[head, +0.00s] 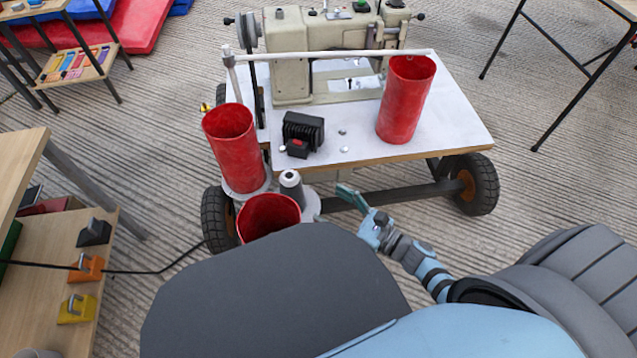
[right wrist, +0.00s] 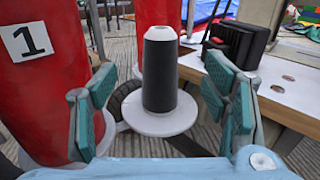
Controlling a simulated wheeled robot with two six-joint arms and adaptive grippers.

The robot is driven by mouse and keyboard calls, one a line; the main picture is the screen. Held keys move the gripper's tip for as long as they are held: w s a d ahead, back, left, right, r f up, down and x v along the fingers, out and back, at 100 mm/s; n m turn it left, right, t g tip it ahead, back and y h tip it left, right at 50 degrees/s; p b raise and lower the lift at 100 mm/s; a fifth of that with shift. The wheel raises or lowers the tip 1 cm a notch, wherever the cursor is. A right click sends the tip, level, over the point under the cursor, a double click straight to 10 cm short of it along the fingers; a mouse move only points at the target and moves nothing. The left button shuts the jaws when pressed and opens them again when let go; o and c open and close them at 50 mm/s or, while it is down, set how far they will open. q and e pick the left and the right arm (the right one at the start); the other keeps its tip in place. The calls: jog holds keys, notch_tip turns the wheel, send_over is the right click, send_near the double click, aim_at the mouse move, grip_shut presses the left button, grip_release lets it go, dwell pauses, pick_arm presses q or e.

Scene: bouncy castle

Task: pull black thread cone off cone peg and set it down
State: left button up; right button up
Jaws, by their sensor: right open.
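The black thread cone (right wrist: 160,75) stands upright on a white round base plate (right wrist: 160,122) in the right wrist view, with a white tip at its top. In the head view the thread cone (head: 291,188) shows partly, between two red tubes at the cart's front left. The peg inside the cone is hidden. My right gripper (head: 352,198) is open and empty to the right of the cone. In the right wrist view the cone appears between the spread fingers of my right gripper (right wrist: 162,85), farther off and apparently not touched. My left gripper is not in view.
Red tubes stand close by: one at left (head: 232,150), one in front (head: 268,214), and one on the cart top (head: 405,100). A black box (head: 303,134) sits near the cart's (head: 455,125) edge. A sewing machine (head: 300,55) stands behind.

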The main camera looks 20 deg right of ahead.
aim_at(298, 184)
jog(key=b+x, duration=0.1)
jog(key=x, duration=1.1)
jog(key=shift+w+r+b, duration=0.1)
jog(key=shift+b, duration=0.25)
jog(key=shift+w+a, duration=0.25)
jog(key=shift+w, duration=0.25)
jog(key=c, duration=1.5)
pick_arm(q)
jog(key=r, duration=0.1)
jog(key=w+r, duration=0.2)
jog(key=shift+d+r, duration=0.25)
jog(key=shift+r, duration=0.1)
pick_arm(e)
jog(key=shift+r, duration=0.15)
